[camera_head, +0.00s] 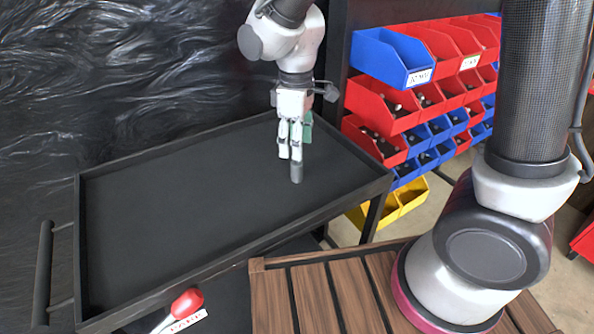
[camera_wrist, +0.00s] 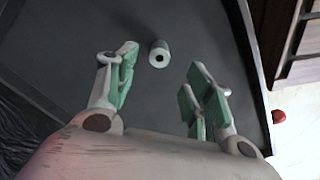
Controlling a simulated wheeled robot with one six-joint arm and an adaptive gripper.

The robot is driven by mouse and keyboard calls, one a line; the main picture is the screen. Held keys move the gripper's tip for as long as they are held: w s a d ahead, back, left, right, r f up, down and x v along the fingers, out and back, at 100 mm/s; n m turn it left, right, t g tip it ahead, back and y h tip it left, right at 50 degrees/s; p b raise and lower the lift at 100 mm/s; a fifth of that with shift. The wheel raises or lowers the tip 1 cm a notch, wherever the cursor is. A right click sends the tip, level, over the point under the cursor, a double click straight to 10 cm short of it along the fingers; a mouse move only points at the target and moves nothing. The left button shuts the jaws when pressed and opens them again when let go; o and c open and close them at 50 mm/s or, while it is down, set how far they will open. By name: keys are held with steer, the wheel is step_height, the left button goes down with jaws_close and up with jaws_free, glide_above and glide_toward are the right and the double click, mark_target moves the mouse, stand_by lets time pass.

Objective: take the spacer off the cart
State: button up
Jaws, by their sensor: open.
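The spacer (camera_head: 296,172) is a small grey cylinder standing upright on the black tray top of the cart (camera_head: 180,200), towards its right end. In the wrist view the spacer (camera_wrist: 159,54) shows its end face with a dark central hole, beyond the fingertips and between their lines, nearer the left finger. My gripper (camera_head: 290,155) points down just above and beside the spacer, with its fingers apart and nothing between them. In the wrist view my gripper (camera_wrist: 160,75) shows green finger pads. Whether a finger touches the spacer I cannot tell.
The cart tray has a raised rim and is otherwise bare. A rack of red, blue and yellow bins (camera_head: 420,95) stands behind the right end. A slatted wooden surface (camera_head: 320,295) is in front, and a red-handled tool (camera_head: 184,305) lies below the tray's front edge.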

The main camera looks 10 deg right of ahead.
mark_target(297, 163)
step_height(297, 163, down, 7)
steer(key=shift+d+f, duration=0.1)
steer(key=shift+f, duration=0.1)
jaws_close()
stand_by(0.3)
